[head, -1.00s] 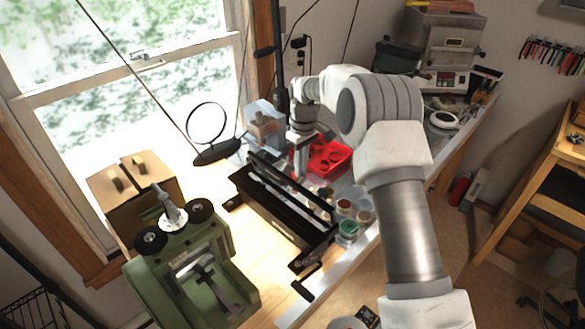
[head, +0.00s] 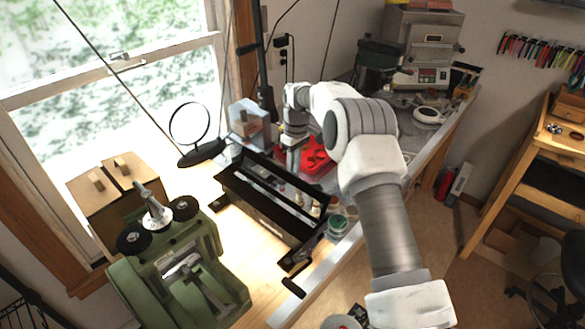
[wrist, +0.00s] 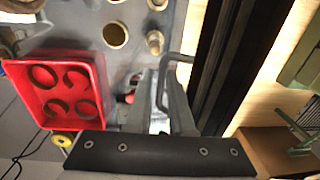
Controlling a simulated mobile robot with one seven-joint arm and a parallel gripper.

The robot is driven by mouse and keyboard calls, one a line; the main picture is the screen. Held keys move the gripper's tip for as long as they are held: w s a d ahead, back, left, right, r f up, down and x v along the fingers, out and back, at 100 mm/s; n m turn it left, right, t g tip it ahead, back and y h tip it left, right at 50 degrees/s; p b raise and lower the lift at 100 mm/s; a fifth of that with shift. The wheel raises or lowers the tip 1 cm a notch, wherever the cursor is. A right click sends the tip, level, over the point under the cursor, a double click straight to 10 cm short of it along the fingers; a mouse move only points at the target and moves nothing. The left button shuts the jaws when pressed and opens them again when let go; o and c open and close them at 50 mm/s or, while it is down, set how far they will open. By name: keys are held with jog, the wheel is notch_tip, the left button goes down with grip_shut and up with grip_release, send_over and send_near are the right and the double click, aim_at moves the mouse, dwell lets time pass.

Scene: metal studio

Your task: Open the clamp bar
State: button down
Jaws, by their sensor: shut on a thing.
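The clamp bar (head: 281,172) is a long dark bar along the back of a black bending machine (head: 262,210) on the bench. It runs diagonally, with a gap and a pale strip between it and the front of the machine. My gripper (head: 293,165) is at the bar's back side, pointing down. In the wrist view my gripper (wrist: 163,105) is shut on a thin bent grey handle (wrist: 178,58) beside the long black machine (wrist: 232,65). The exact contact is partly hidden by the fingers.
A red tray (head: 318,155) with round holes stands close behind my gripper. Small jars (head: 338,224) stand at the machine's right end. A green machine (head: 180,270) stands at front left, and a magnifier (head: 190,125) near the window. The strip of bench before the black machine is mostly clear.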

jog(key=shift+w+d+f, duration=0.3)
jog(key=shift+d, duration=0.25)
jog(key=shift+w+d+f, duration=0.25)
jog(key=shift+d+f, duration=0.05)
jog(key=shift+d, duration=0.25)
jog(key=c, duration=1)
grip_release()
jog(key=shift+d+f, duration=0.1)
jog(key=shift+o, duration=0.4)
jog(key=shift+w+d+f, duration=0.1)
jog(key=shift+w+d, duration=0.05)
jog(key=shift+w, duration=0.1)
jog(key=shift+s, duration=0.1)
jog(key=shift+r, duration=0.2)
notch_tip(320, 180, up, 17)
jog(key=shift+a, duration=0.35)
jog(key=shift+r, duration=0.1)
